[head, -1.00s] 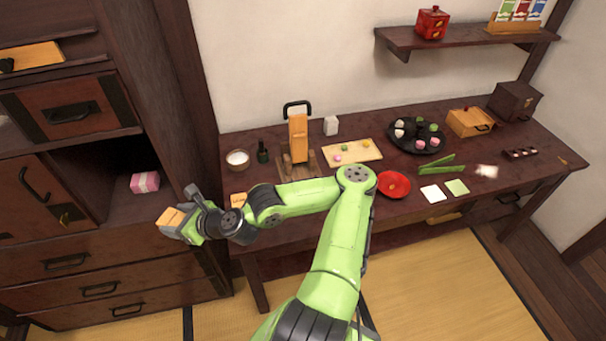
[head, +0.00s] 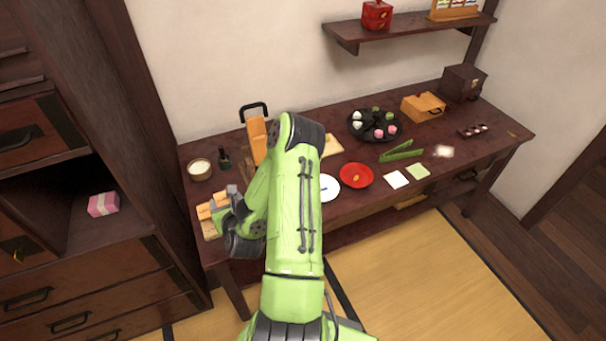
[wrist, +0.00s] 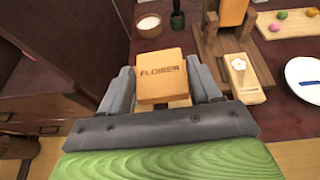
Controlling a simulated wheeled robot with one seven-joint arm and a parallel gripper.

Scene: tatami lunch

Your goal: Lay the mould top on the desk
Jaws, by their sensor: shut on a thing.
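My gripper (head: 221,207) is shut on the mould top, an orange-tan wooden block marked FLOWER (wrist: 163,72), in the wrist view. The block sits between the two grey fingers, lettering upward. In the head view the mould top (head: 204,211) is over the front left end of the dark desk (head: 322,213); I cannot tell whether it touches the desk. A paler wooden piece (wrist: 180,103) shows just below it, mostly hidden. A light wooden block with a white flower shape (wrist: 241,78) lies to the right in the wrist view.
A wooden press (head: 258,139) stands behind the arm. A white plate (head: 327,187) and red dish (head: 356,175) are farther right. A dark cabinet (head: 70,243) borders the desk's left.

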